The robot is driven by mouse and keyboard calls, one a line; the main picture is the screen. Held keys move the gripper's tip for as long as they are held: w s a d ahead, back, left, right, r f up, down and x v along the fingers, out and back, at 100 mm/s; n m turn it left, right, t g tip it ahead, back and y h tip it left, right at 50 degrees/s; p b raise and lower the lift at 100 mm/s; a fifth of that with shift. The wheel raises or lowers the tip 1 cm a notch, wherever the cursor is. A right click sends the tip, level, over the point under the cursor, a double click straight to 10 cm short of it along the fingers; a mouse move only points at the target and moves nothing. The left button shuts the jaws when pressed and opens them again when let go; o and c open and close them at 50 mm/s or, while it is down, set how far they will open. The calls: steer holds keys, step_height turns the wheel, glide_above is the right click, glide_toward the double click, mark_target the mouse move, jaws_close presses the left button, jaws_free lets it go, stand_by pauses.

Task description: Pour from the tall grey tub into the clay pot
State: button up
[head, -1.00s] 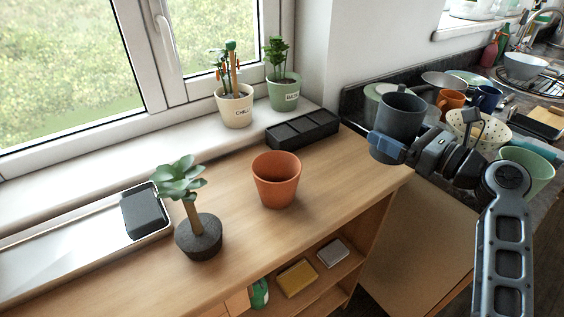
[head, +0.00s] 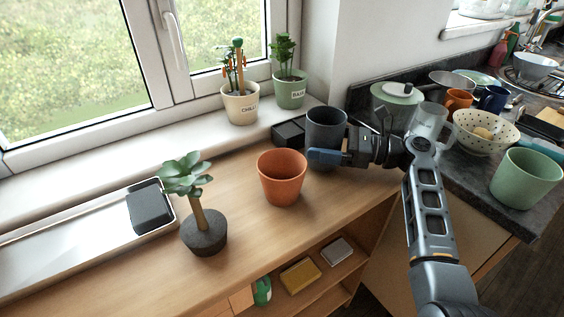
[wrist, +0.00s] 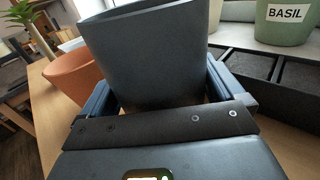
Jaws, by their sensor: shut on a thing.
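The tall grey tub (head: 327,124) is upright in my gripper (head: 322,158), just right of the clay pot in the head view. In the wrist view the tub (wrist: 150,55) stands between the two fingers of my gripper (wrist: 160,95), which are shut on it. The clay pot (head: 282,180) is orange-brown and stands upright on the wooden counter, its mouth open and its inside looking empty. The pot also shows at the left in the wrist view (wrist: 72,75), partly behind the tub. The tub's contents are hidden.
A dark divided tray (head: 288,132) sits behind the tub. A plant with a dark root ball (head: 204,232) stands left of the pot. Potted chilli (head: 240,106) and basil (head: 289,92) are on the sill. A green pot (head: 526,178) stands at right.

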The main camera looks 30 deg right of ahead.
mark_target(307, 123)
steer(key=shift+r, duration=0.2)
steer(key=shift+s+a+r+n+g+h, duration=0.1)
steer(key=shift+a+r+n+g+h, duration=0.25)
steer(key=shift+n, duration=0.4)
steer(key=shift+s+a+r+n+g+h, duration=0.15)
steer(key=shift+a+n+h, duration=0.15)
steer(key=shift+n+h, duration=0.75)
steer(key=shift+n, duration=0.5)
steer(key=r, duration=0.3)
steer(key=a+r, duration=0.1)
steer(key=r, duration=0.1)
steer(key=shift+s, duration=0.1)
steer(key=shift+s+a+r+n+g+h, duration=0.15)
steer(key=shift+a+r+n+h, duration=0.1)
steer(key=shift+r, duration=0.2)
steer(key=shift+w+a+r+n+g+h, duration=0.15)
steer(key=shift+r+n+h, duration=0.1)
steer(key=shift+r, duration=0.2)
steer(key=shift+s+f+n+h, duration=0.1)
steer(key=shift+f+n+h, duration=0.2)
steer(key=shift+n+h, duration=0.55)
stand_by(3.1)
